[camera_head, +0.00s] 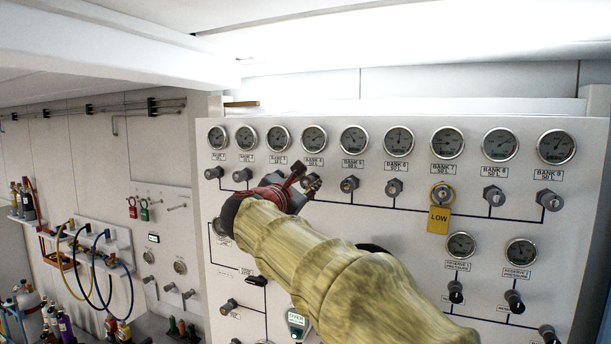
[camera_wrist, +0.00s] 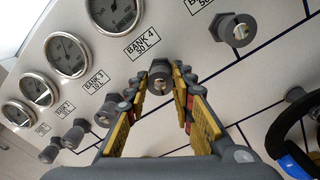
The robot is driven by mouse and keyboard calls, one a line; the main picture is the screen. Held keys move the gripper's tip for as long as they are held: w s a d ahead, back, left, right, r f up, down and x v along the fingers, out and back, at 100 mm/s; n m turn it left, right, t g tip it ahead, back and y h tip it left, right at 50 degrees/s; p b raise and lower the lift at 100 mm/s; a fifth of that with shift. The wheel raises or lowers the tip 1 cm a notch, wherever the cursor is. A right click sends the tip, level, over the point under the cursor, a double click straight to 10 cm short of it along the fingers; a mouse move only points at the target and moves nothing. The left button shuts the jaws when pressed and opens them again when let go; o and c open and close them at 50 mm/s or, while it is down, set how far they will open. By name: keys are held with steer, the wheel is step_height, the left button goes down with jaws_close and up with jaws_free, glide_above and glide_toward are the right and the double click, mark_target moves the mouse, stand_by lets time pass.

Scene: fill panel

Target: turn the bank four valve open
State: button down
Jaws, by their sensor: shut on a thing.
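The bank four valve (camera_wrist: 160,78) is a grey hexagonal knob with a pale centre, below the BANK 4 label (camera_wrist: 143,43) in the wrist view. My gripper (camera_wrist: 160,90) has its yellow-padded fingers on both sides of this knob and is shut on it. In the head view my gripper (camera_head: 301,180) is at the panel under the bank four gauge (camera_head: 313,138), and its fingers and my arm hide most of the knob. Which way the valve is turned cannot be told.
The white panel (camera_head: 560,255) carries a row of gauges with similar knobs below. The bank five knob (camera_head: 349,184) is close on the right. A yellow LOW tag (camera_head: 438,219) hangs from the bank seven valve. Hoses (camera_head: 95,265) hang on the left wall.

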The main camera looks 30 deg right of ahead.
steer(key=n+p, duration=0.2)
steer(key=n, duration=0.1)
steer(key=shift+r+p, duration=0.1)
steer(key=shift+p, duration=0.25)
steer(key=shift+n+p, duration=0.8)
steer(key=shift+n, duration=0.3)
steer(key=shift+f+n, duration=0.25)
steer(key=shift+n, duration=0.05)
steer(key=c, duration=1.5)
jaws_free()
steer(key=shift+r, duration=0.1)
steer(key=v, duration=1.2)
steer(key=shift+r, duration=0.2)
